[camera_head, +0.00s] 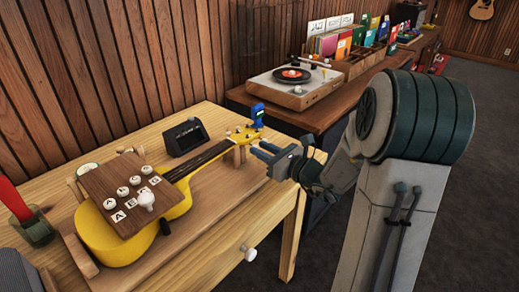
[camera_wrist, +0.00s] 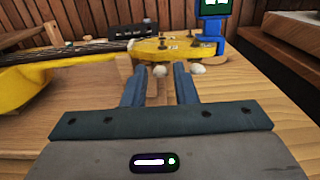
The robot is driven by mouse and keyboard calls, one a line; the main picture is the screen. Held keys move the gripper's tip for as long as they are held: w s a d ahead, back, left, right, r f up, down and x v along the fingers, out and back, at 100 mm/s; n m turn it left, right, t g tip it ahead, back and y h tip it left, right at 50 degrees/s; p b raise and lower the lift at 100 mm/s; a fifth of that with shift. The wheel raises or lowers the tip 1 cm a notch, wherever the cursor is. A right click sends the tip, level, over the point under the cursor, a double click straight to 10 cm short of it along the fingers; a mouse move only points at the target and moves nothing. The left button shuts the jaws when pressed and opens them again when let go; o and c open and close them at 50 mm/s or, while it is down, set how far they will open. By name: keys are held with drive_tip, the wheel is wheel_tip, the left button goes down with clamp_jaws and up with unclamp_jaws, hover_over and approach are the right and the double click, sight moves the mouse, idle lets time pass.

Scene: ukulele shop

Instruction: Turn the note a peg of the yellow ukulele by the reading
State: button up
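The yellow ukulele (camera_head: 107,246) lies on the table with its neck pointing to the back right. Its yellow headstock (camera_wrist: 175,48) spans the top of the wrist view. Two pale pegs stick out toward me: a left peg (camera_wrist: 160,70) and a right peg (camera_wrist: 197,69). My gripper (camera_head: 260,149) is at the headstock's near side, fingers open. In the wrist view, the left peg shows between the fingertips with gaps on both sides; the right peg is outside the right finger. A blue clip-on tuner (camera_head: 258,115) stands on the headstock; its reading is illegible. Which peg is note A is unclear.
A brown board (camera_head: 103,180) with white knobs and letter labels, one an A, covers part of the ukulele body. A black display (camera_head: 185,137) stands behind the neck. A turntable (camera_head: 293,85) is on the counter behind. Bare table lies in front of the neck.

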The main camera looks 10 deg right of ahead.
drive_tip(key=shift+w+a, duration=0.4)
drive_tip(key=shift+w, duration=0.15)
clamp_jaws()
drive_tip(key=shift+b, duration=0.35)
